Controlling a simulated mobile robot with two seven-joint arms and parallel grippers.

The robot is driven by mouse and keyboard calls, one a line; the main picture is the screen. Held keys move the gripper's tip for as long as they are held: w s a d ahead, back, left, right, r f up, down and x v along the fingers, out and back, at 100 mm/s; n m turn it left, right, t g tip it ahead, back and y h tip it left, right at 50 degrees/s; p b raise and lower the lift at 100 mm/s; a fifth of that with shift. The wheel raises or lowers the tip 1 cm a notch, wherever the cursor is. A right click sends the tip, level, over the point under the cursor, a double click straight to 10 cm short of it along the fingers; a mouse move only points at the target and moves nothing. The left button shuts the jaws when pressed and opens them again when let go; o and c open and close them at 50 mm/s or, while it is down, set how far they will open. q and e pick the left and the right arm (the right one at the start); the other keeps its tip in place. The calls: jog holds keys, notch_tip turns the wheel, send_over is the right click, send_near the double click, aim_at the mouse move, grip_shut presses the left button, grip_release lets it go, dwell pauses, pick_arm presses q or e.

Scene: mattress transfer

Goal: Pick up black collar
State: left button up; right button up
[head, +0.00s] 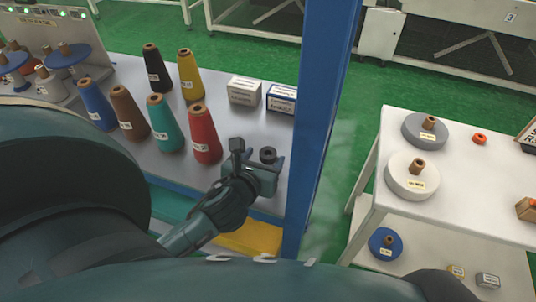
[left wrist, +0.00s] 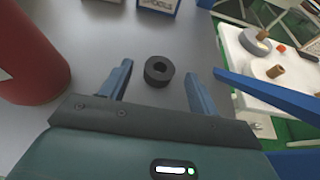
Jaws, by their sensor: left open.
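The black collar (head: 267,155) is a small dark ring lying on the grey table near its right edge. In the left wrist view the collar (left wrist: 158,71) lies flat, its hole facing up. My left gripper (head: 258,160) is open, with its fingers pointing toward the collar. In the left wrist view the left gripper's fingers (left wrist: 158,82) stand apart on either side of the near part of the collar, with gaps on both sides. I cannot tell the height of the fingers above the table. My right gripper is not in view.
A red cone (head: 205,134) stands close left of my left gripper, with several other thread cones behind. Two small boxes (head: 245,91) (head: 281,98) sit beyond the collar. A blue post (head: 319,110) rises at the table's right edge. A white cart (head: 455,190) stands farther right.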

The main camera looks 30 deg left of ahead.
pick_arm(q)
jog(key=shift+x, duration=1.1)
jog(key=c, duration=1.1)
